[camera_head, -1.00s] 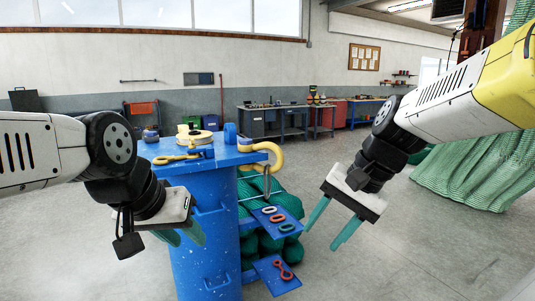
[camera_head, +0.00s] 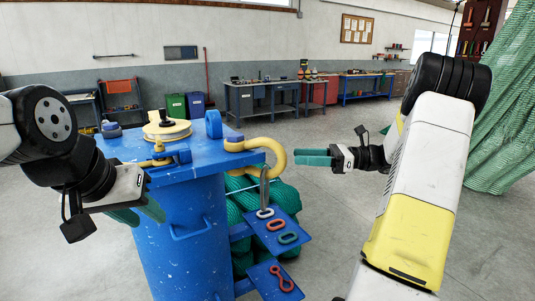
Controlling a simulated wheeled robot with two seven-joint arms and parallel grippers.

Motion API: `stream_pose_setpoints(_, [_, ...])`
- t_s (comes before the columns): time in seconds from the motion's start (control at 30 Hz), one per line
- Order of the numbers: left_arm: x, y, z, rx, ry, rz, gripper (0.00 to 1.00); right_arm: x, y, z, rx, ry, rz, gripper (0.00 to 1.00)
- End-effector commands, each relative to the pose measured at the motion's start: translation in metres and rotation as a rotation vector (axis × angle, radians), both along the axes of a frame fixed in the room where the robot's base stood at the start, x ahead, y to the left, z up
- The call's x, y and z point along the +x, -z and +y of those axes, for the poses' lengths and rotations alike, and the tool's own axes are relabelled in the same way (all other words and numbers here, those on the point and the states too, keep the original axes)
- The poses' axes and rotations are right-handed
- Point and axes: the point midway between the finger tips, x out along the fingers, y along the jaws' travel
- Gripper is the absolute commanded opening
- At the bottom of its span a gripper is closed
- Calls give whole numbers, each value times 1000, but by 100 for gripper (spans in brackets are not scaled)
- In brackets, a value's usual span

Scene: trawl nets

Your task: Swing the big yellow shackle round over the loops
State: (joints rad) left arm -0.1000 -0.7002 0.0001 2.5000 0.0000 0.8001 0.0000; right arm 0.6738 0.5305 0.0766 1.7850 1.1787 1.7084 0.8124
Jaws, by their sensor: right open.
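The big yellow shackle (camera_head: 279,153) curves out over the right edge of the blue bench top (camera_head: 215,160), its near end fixed on top. A grey loop (camera_head: 264,187) hangs just below its bend. A white link (camera_head: 265,213), a red link (camera_head: 276,225) and a green link (camera_head: 288,238) lie on a small blue shelf below. My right gripper (camera_head: 303,157) is open and empty, its teal fingers pointing left, close to the right of the shackle's bend. My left gripper (camera_head: 146,212) is empty, its fingers apart, in front of the bench's left side.
A yellow reel (camera_head: 167,130), a smaller yellow shackle (camera_head: 158,161) and a blue upright lug (camera_head: 213,124) stand on the bench top. A lower shelf (camera_head: 270,275) holds a red link. Dark green netting (camera_head: 240,205) is bundled under the bench. Floor to the right is open.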

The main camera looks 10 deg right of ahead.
Motion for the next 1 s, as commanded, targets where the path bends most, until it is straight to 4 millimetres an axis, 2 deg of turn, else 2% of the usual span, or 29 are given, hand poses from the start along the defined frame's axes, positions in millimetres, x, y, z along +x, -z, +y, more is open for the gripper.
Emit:
stream_pose_setpoints(0.1, [0, 0, 0, 0, 0, 0, 36, 4, -1, 22, -2, -6, -2, 47])
stream_pose_setpoints(0.33, [0, 0, 0, 0, 0, 0, 36, 12, 0, 53, -3, -4, -1, 47])
stream_pose_setpoints(0.5, [0, 0, 0, 0, 0, 0, 36, 14, 0, 64, -4, -3, -1, 47])
stream_pose_setpoints(0.73, [0, 0, 0, 0, 0, 0, 36, 14, 0, 65, -5, -2, -2, 47])
stream_pose_setpoints(0.77, [0, 0, 0, 0, 0, 0, 36, 14, 0, 65, -5, -2, -2, 45])
stream_pose_setpoints(1.0, [0, 0, 0, 0, 0, 0, 36, 14, 0, 64, -5, -2, -2, 0])
